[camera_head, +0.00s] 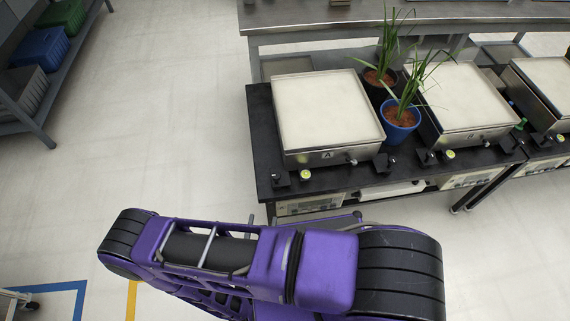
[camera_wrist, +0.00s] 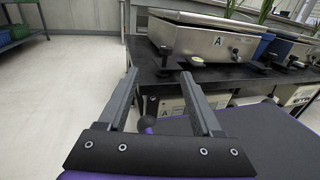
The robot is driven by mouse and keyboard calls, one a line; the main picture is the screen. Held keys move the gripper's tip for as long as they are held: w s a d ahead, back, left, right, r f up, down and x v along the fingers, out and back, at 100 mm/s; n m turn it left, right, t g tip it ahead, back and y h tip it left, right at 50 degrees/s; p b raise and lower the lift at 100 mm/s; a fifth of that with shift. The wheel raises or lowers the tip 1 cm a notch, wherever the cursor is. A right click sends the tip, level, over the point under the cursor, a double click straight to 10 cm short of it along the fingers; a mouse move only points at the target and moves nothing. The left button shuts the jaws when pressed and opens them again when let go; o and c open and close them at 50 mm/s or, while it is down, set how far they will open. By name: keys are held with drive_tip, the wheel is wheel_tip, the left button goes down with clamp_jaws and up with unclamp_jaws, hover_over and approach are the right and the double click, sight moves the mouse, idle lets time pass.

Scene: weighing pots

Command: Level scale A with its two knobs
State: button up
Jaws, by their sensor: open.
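Scale A (camera_head: 327,110), a steel box with a pale square top and an "A" label, stands on the black bench. In the wrist view its front (camera_wrist: 205,45) faces me. A black knob (camera_head: 280,179) is at its front left corner and another (camera_head: 385,163) at its front right. The left knob (camera_wrist: 165,60) shows just beyond my fingertips, the right knob (camera_wrist: 266,56) farther right. A round yellow-green level (camera_head: 305,175) sits near the left knob; its bubble is too small to read. My gripper (camera_wrist: 160,75) is open and empty, short of the bench edge.
Two potted plants, one in a blue pot (camera_head: 398,122), stand between scale A and a second scale (camera_head: 465,95). A third scale (camera_head: 548,85) is at right. The black bench (camera_head: 262,130) has readout boxes beneath. A shelf with crates (camera_head: 40,48) is far left; the floor between is clear.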

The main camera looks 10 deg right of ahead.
sight(275, 180)
drive_tip(key=x, duration=1.1)
drive_tip(key=d+b+x, duration=0.1)
drive_tip(key=x, duration=0.4)
drive_tip(key=shift+w+d+f, duration=0.15)
drive_tip(key=shift+d, duration=0.05)
clamp_jaws()
